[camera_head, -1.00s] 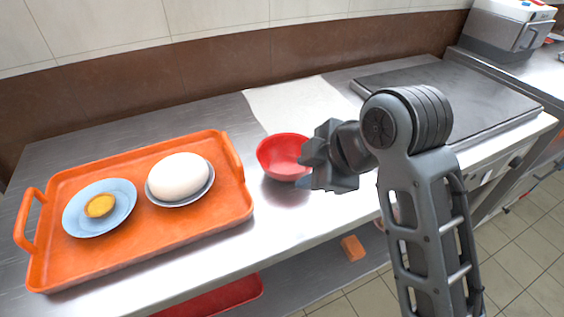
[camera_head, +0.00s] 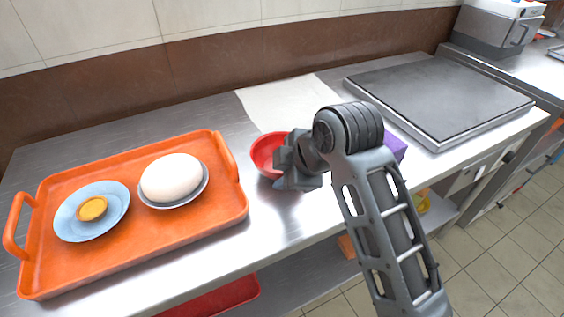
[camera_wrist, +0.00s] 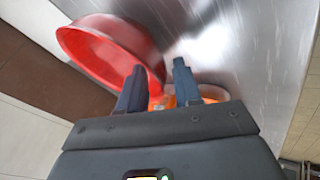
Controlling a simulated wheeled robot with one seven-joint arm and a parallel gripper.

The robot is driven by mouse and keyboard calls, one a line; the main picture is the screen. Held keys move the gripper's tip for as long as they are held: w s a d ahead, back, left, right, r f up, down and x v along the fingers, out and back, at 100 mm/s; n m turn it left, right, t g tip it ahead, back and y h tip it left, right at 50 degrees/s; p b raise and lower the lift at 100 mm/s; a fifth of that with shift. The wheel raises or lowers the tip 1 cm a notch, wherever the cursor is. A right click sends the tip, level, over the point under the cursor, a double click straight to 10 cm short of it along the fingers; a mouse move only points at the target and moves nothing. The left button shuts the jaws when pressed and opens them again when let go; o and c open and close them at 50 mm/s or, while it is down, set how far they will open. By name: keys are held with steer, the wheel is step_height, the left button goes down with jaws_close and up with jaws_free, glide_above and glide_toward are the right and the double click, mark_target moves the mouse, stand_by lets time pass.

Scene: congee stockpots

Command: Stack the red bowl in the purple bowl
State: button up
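The red bowl (camera_head: 263,151) stands on the steel counter, right of the orange tray. My gripper (camera_head: 285,172) is at its right side in the head view and hides part of it. In the wrist view the red bowl (camera_wrist: 105,50) fills the upper left. The left finger overlaps its rim and the right finger is clear of it. The fingers (camera_wrist: 160,80) are apart, with no bowl wall clearly clamped between them. A purple thing (camera_head: 395,147) shows behind my arm on the counter; it is mostly hidden, so I cannot tell whether it is the purple bowl.
The orange tray (camera_head: 150,239) holds a blue plate (camera_head: 72,229) with a small yellow-filled dish, and a white rounded thing (camera_head: 170,177) on a saucer. A pale sheet (camera_head: 280,103) lies behind the red bowl. A dark flat griddle (camera_head: 440,95) is at the right.

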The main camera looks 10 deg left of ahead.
steer(key=shift+c, duration=0.2)
jaws_close()
stand_by(0.3)
